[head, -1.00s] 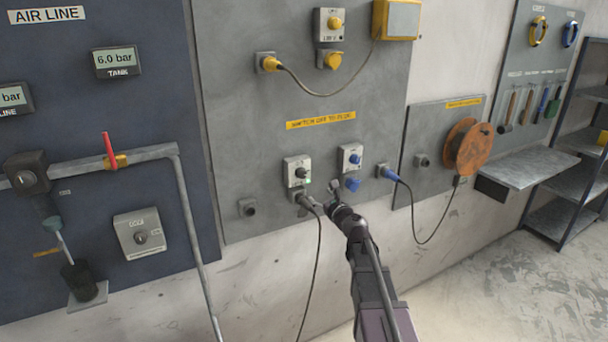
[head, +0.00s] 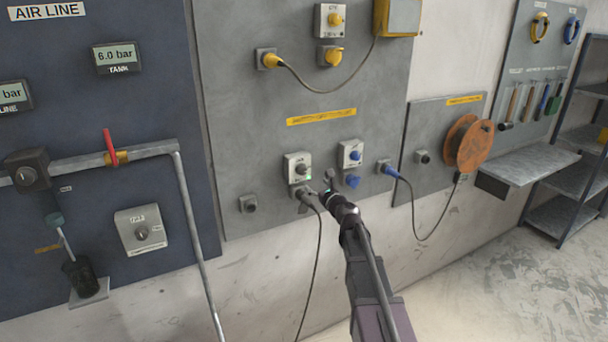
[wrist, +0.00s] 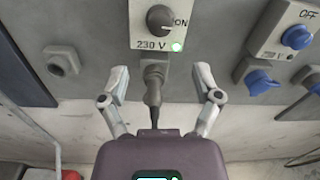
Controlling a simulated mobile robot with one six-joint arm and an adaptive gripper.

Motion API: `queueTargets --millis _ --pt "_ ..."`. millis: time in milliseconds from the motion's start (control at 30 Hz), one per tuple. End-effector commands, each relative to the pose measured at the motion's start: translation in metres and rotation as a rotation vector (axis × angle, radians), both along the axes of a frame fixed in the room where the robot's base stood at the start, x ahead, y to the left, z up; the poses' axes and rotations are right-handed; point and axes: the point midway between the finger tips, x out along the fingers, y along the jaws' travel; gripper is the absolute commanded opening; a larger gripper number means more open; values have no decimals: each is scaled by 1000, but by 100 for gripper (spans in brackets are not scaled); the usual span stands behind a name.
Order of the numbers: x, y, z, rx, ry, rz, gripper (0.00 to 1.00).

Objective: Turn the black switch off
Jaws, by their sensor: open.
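The black switch (wrist: 160,18) is a round dark knob on a white box (head: 291,175) marked "ON" and "230 V" in the wrist view, with a green light lit at its lower right. In the head view the black switch (head: 301,170) sits low on the grey panel. A black plug with its cable (wrist: 153,82) sits in the socket directly below the box. My gripper (wrist: 161,80) is open and empty, its fingers apart on either side of the plug and below the switch. It also shows in the head view (head: 328,185), partly hidden by its own wrist.
A blue switch (wrist: 297,37) marked "OFF" and a blue socket (wrist: 261,82) are to the right. A blue plug (head: 389,170) has a hanging cable. An empty grey socket (wrist: 61,62) is at left. A yellow plug (head: 270,62) is above.

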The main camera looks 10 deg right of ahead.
Motion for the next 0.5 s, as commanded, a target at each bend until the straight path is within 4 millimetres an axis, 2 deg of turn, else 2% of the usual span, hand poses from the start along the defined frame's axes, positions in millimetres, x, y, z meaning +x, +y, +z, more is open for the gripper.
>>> queueTargets --millis 33,100,500 --pt "11 2 0 0 0 1 82" --pt "22 6 0 0 0 0 82" --pt "77 21 0 0 0 0 82"
